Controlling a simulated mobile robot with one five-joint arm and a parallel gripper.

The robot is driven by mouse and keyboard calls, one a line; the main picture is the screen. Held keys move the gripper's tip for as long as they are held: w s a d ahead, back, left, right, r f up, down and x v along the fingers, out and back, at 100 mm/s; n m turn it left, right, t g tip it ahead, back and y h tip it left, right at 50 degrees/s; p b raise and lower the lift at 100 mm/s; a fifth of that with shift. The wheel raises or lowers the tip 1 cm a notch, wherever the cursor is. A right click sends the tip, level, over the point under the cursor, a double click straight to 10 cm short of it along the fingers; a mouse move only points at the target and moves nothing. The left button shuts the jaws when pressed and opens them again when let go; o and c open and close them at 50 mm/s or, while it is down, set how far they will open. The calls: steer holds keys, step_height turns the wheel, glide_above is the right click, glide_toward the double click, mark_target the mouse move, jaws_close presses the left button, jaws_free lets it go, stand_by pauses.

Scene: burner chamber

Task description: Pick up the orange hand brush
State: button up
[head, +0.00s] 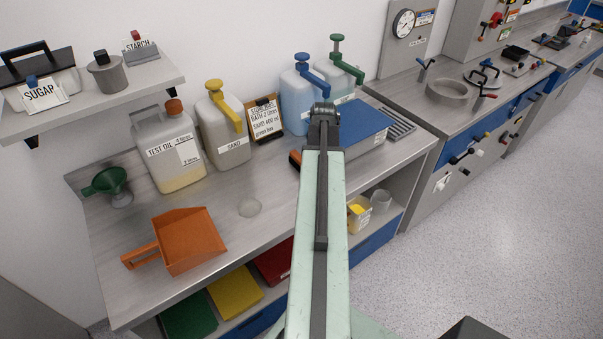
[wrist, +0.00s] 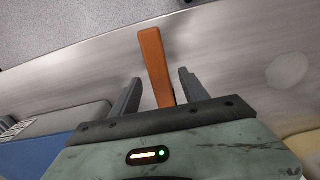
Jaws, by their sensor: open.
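The orange hand brush (wrist: 152,55) lies on the steel bench, its handle between the two grey fingers of my gripper (wrist: 159,78) in the wrist view. The fingers are open, with a gap on each side of the handle; I cannot tell how far above the bench they are. The near end of the brush is hidden behind my gripper body. In the head view only a small orange piece of the brush (head: 294,158) shows left of my arm, which hides the rest and my fingers.
An orange dustpan (head: 190,240) lies on the bench at the left. A blue-topped scale (head: 367,127) stands right of the brush, and a framed card (head: 265,118) and pump jugs stand behind. A round pale disc (head: 249,208) lies on clear bench between dustpan and arm.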

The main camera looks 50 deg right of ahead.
step_height(320, 180, down, 3)
steer(key=shift+r+b, duration=0.1)
steer(key=shift+b, duration=0.6)
steer(key=shift+r, duration=0.2)
jaws_close()
step_height(320, 180, up, 10)
steer(key=p, duration=1)
steer(key=shift+r+p, duration=0.15)
steer(key=shift+p, duration=0.2)
